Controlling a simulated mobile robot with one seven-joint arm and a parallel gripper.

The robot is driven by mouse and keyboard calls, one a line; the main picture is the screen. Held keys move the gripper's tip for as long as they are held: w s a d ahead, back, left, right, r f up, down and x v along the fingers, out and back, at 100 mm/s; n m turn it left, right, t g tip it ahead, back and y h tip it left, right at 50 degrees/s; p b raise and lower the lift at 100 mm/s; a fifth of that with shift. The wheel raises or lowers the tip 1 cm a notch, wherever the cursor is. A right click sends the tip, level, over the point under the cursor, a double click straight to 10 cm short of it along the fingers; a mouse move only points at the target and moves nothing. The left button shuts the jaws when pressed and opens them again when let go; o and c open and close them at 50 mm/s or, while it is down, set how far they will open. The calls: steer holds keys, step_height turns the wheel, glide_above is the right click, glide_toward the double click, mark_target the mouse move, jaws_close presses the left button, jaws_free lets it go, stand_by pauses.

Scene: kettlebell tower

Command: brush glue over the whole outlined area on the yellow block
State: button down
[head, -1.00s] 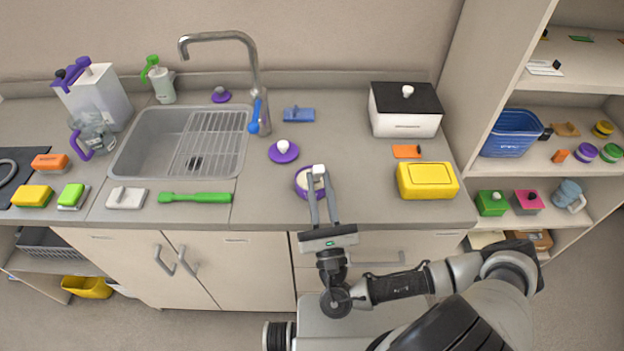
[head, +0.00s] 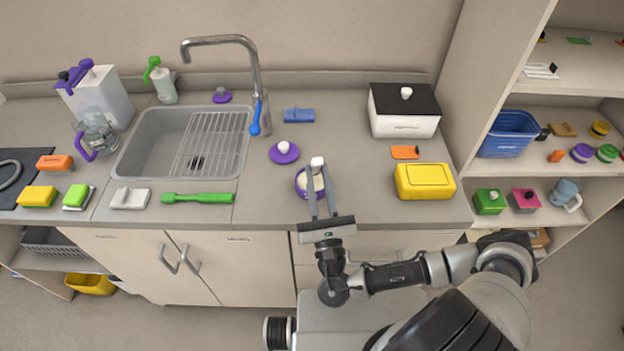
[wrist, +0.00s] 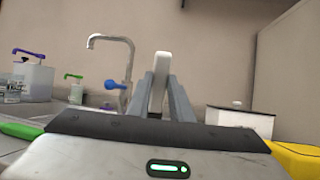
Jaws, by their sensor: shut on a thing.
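The yellow block (head: 425,182) lies on the counter at the right, with a thin outline on its top face. My gripper (head: 316,174) is shut on a white-ended tool, probably the brush (head: 317,162). The white piece also stands upright between the fingers in the wrist view (wrist: 160,72). Just below it is an open purple pot (head: 301,187) with pale contents, probably glue. The fingers partly cover the pot. I cannot tell whether the tool's lower end is in the pot or above it.
A purple lid with a white knob (head: 284,152) lies behind the pot. An orange item (head: 405,152) and a black-lidded white box (head: 404,115) stand behind the block. A green-handled tool (head: 197,198) lies left, before the sink (head: 140,150). Counter between pot and block is clear.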

mark_target(320, 164)
steer(key=shift+f, duration=0.3)
steer(key=shift+s+f+b, duration=0.1)
steer(key=shift+f+b, duration=0.35)
steer(key=shift+f, duration=0.1)
steer(key=shift+s+p, duration=0.1)
steer(key=shift+p, duration=0.3)
stand_by(1.0)
steer(key=shift+s+d, duration=0.1)
steer(key=shift+s, duration=0.5)
steer(key=shift+r, duration=4.1)
